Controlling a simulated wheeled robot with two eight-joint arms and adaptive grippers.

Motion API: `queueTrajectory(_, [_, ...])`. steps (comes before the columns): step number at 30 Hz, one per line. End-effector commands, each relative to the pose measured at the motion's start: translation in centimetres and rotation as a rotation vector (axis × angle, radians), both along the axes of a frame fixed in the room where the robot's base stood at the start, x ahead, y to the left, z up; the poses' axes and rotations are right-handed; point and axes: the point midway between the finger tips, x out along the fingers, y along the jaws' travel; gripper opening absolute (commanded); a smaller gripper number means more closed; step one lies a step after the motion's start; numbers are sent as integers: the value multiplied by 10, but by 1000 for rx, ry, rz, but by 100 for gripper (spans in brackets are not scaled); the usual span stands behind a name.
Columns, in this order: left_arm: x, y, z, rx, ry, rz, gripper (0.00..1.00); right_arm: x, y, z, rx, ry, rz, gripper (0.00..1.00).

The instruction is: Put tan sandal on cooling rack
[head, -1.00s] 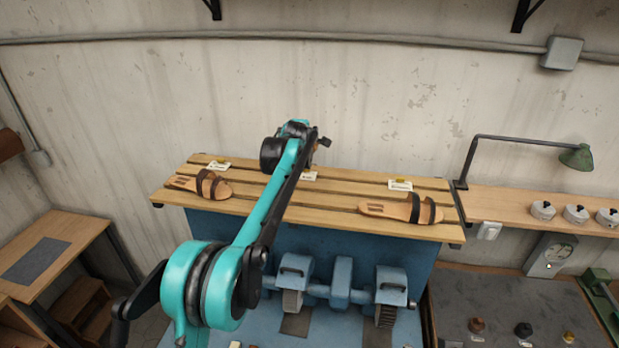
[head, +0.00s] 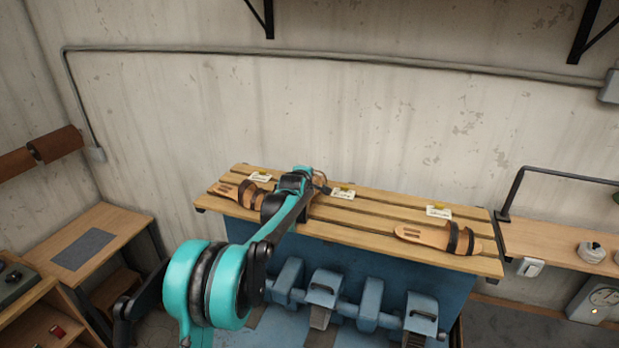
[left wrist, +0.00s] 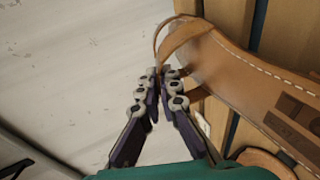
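A tan sandal (left wrist: 245,75) with pale stitching and a thin looped strap fills the right side of the left wrist view. My left gripper (left wrist: 164,75) has its fingertips close together on the strap near the sandal's end. In the head view my left gripper (head: 318,184) is over the middle-left of the slatted wooden cooling rack (head: 375,228). A brown loop shows there, but my arm hides most of the sandal. Whether the sandal touches the slats cannot be told. My right gripper is not in view.
Tan sandals with dark straps lie on the rack's left (head: 228,190) and right (head: 425,236). Small label cards stand along its back, one (head: 342,194) near my gripper. Bare slats lie between the middle and right sandal. Blue machinery (head: 325,290) stands below in front.

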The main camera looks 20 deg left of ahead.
Motion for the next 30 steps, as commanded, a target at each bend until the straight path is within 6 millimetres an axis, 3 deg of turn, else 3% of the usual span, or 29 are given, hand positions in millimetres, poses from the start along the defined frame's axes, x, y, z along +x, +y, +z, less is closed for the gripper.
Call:
queueTrajectory(5, [0,0,-18,0,-1,0,0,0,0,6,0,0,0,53])
queueTrajectory(16, [0,-1,-24,0,-1,0,0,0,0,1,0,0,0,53])
queueTrajectory(19, [0,-1,-23,0,0,0,24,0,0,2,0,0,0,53])
queueTrajectory(20, [0,-1,-23,0,0,0,26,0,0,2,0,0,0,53])
queueTrajectory(30, [0,-1,-19,0,0,0,26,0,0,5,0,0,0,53])
